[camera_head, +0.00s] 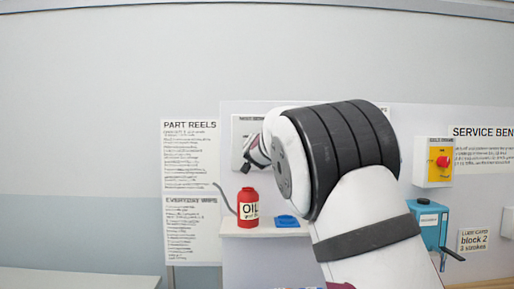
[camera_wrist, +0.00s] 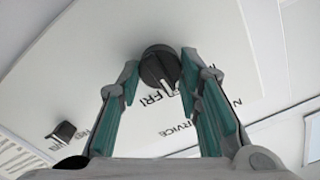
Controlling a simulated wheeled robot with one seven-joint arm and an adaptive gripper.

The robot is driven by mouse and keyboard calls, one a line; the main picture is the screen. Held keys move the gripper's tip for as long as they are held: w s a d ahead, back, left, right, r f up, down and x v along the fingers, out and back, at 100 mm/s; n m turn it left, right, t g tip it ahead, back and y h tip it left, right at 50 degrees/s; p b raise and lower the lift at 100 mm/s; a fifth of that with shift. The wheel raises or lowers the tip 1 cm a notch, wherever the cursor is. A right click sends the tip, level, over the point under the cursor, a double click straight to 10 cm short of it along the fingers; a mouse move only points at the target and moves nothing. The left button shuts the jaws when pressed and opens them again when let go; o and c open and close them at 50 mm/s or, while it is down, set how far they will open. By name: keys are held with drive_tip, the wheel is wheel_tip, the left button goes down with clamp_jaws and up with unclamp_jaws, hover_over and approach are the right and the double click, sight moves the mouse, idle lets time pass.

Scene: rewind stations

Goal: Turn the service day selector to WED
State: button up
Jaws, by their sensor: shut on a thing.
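The day selector is a round black knob (camera_wrist: 158,62) on a white panel (camera_wrist: 85,65) in the wrist view. Its white pointer mark faces the lower part of the picture, close to the letters FRI. Other labels around the knob are partly hidden by my fingers. My gripper (camera_wrist: 160,66) has its green-padded fingers on either side of the knob and is shut on it. In the head view my gripper (camera_head: 252,155) is at the white panel (camera_head: 241,128), largely hidden by my arm, and the knob cannot be made out.
A second, smaller dark knob (camera_wrist: 63,131) is on the panel at lower left in the wrist view. In the head view a red oil bottle (camera_head: 248,208) and a blue item (camera_head: 286,221) stand on a ledge below. A yellow box with a red knob (camera_head: 440,162) and a blue container (camera_head: 428,225) are right.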

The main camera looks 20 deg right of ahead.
drive_tip(key=o, duration=1.1)
drive_tip(key=shift+o, duration=0.2)
drive_tip(key=v, duration=1.2)
drive_tip(key=s+a+f+n+g+y, duration=0.3)
drive_tip(key=s+f, duration=0.2)
drive_tip(key=s, duration=0.6)
drive_tip(key=s+a+f+n+g+y, duration=0.3)
drive_tip(key=s+f+n+y, duration=0.15)
drive_tip(key=s, duration=0.55)
drive_tip(key=s+f+g, duration=0.2)
drive_tip(key=s+f, duration=0.2)
drive_tip(key=s, duration=0.4)
drive_tip(key=s+d+f+n+g+h, duration=0.1)
drive_tip(key=s+f+g, duration=0.1)
drive_tip(key=s+f, duration=0.3)
drive_tip(key=s+f+n+g+h, duration=0.1)
drive_tip(key=s+f, duration=0.4)
drive_tip(key=s, duration=0.5)
drive_tip(key=shift+s+d+f+g, duration=0.15)
drive_tip(key=shift+s+f+g, duration=0.1)
drive_tip(key=shift+s+g, duration=0.25)
